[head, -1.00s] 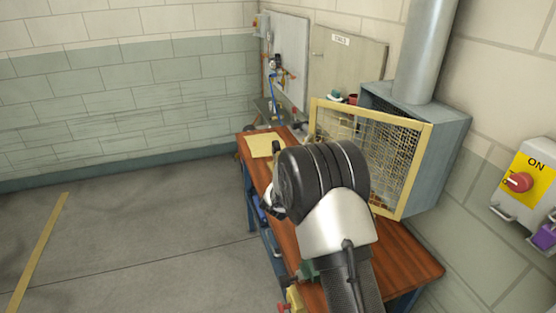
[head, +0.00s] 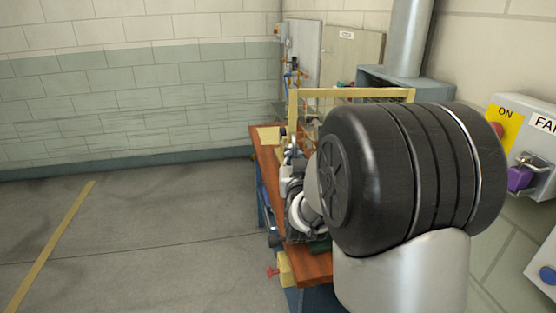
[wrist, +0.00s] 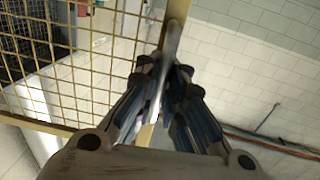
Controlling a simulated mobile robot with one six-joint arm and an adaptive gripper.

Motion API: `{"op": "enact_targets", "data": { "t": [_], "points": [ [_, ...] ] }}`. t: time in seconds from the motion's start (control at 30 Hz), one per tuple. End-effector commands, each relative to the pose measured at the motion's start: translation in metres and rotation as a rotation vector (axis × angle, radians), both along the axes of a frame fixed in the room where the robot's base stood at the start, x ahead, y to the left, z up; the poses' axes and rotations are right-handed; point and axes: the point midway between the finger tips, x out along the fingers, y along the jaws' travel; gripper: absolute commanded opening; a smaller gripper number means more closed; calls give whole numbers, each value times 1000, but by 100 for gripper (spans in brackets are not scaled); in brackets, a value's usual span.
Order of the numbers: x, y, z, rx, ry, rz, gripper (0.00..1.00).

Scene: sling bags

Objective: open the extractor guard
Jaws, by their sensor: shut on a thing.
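The extractor guard is a wire mesh panel in a yellow frame (head: 350,93), in front of the grey extractor hood (head: 440,92). In the head view my arm hides most of the mesh. In the wrist view the mesh (wrist: 90,60) fills the upper left, and the frame edge runs down past the fingers. My gripper (wrist: 170,75) is shut on a grey bar handle (wrist: 173,40) at the guard's edge. In the head view my gripper (head: 291,155) is at the guard's left edge, partly hidden. The guard's left edge stands out from the hood.
A wooden bench (head: 318,268) is under my arm, with a yellow sheet (head: 268,136) at its far end. A control box (head: 505,125) with an ON label is on the right wall. The floor (head: 170,240) to the left is clear.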

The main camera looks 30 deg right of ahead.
Motion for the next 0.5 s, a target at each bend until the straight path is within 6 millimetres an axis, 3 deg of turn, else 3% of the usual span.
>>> {"op": "enact_targets", "data": {
  "t": [0.5],
  "points": [
    [-11, -9, 2, -3, -3, -17, 0]
  ]
}}
